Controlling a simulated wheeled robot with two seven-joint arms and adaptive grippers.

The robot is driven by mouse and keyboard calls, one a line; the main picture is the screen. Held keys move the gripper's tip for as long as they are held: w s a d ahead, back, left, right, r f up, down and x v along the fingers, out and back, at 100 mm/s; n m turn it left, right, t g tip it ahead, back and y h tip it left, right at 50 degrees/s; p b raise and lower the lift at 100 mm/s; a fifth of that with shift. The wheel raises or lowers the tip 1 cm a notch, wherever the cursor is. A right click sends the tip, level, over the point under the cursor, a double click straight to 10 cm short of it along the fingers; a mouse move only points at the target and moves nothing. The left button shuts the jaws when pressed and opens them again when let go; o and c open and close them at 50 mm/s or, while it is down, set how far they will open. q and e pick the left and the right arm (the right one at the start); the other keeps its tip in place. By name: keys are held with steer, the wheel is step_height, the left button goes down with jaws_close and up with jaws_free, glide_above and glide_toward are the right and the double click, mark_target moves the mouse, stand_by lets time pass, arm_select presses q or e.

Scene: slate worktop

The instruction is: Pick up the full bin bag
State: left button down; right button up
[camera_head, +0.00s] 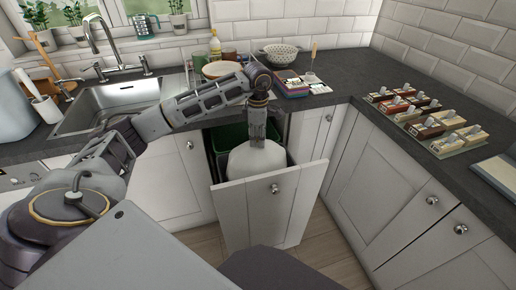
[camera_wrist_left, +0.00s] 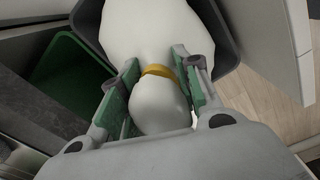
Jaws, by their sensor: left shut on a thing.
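The full bin bag (camera_head: 256,158) is white and rounded, and sits in a dark bin in the pulled-out cabinet drawer (camera_head: 262,208). In the left wrist view the bag (camera_wrist_left: 140,35) has a yellow tie (camera_wrist_left: 160,71) around its neck. My left gripper (camera_head: 257,140) reaches down onto the bag's top from above. In the left wrist view its green-padded fingers (camera_wrist_left: 158,95) are shut on the neck, one on each side. The bag's lower part is hidden inside the bin. My right gripper is not in view.
A green bin (camera_wrist_left: 65,85) stands beside the bag's dark bin (camera_wrist_left: 228,30). The drawer front stands out over the wooden floor (camera_head: 325,262). The sink (camera_head: 110,105) is at the left; a colander (camera_head: 279,54), books (camera_head: 292,84) and several boxed items sit on the worktop.

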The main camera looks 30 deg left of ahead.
arm_select(q)
steer(key=shift+r, duration=2.8)
